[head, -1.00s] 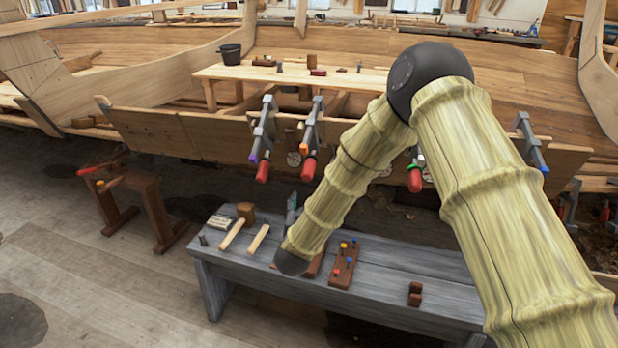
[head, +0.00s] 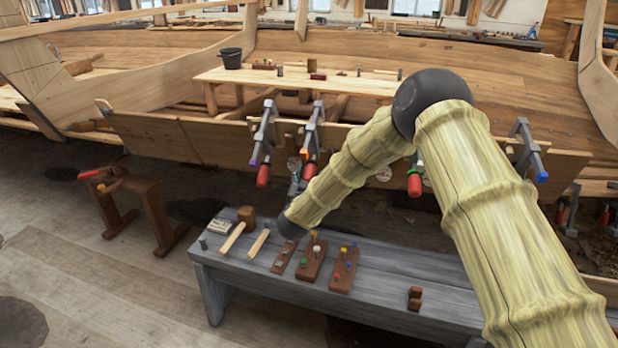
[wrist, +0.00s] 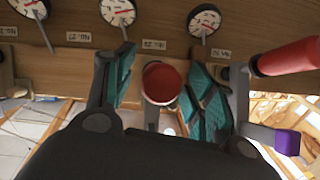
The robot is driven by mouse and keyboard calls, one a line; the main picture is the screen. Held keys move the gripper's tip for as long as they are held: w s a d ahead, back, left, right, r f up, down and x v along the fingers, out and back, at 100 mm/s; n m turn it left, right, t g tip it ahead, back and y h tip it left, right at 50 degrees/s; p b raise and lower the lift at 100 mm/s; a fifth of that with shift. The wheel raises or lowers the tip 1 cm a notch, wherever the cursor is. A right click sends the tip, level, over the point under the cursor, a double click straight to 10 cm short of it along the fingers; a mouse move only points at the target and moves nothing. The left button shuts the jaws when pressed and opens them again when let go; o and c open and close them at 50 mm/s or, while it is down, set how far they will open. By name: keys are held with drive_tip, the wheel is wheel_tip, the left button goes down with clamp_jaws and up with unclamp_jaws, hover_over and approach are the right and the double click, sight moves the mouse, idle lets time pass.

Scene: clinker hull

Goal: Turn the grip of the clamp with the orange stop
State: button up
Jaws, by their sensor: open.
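The clamp with the orange stop (head: 304,152) hangs on the plank edge in the head view, its red grip (head: 310,171) pointing down. In the wrist view a red grip (wrist: 161,82) shows end-on between the two teal fingers of my gripper (wrist: 163,88). The fingers stand apart, one on each side, with gaps to the grip. No orange stop shows in the wrist view. In the head view my gripper (head: 297,188) is just below the orange-stop clamp, partly hidden by my arm.
The clamp with the purple stop (head: 254,162) hangs close to the left; its purple stop (wrist: 287,142) and red grip lie right in the wrist view. A green-stop clamp (head: 415,180) hangs farther right. Dials (wrist: 117,11) line the plank. A grey bench (head: 385,290) with tools stands below.

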drive_tip(key=shift+w, duration=0.3)
drive_tip(key=c, duration=1)
drive_tip(key=shift+d, duration=0.15)
drive_tip(key=shift+c, duration=0.2)
drive_tip(key=shift+f+b, duration=0.1)
drive_tip(key=shift+b, duration=0.25)
drive_tip(key=m+y+b, duration=0.2)
drive_tip(key=b, duration=0.1)
drive_tip(key=shift+f+t, duration=0.15)
drive_tip(key=shift+t, duration=0.15)
drive_tip(key=m+y+b, duration=0.1)
drive_tip(key=m+b, duration=0.1)
drive_tip(key=b, duration=0.1)
drive_tip(key=shift+t+y, duration=0.3)
drive_tip(key=shift+r+m+y+b, duration=0.2)
drive_tip(key=shift+m+y+b, duration=0.1)
drive_tip(key=shift+m+b, duration=0.65)
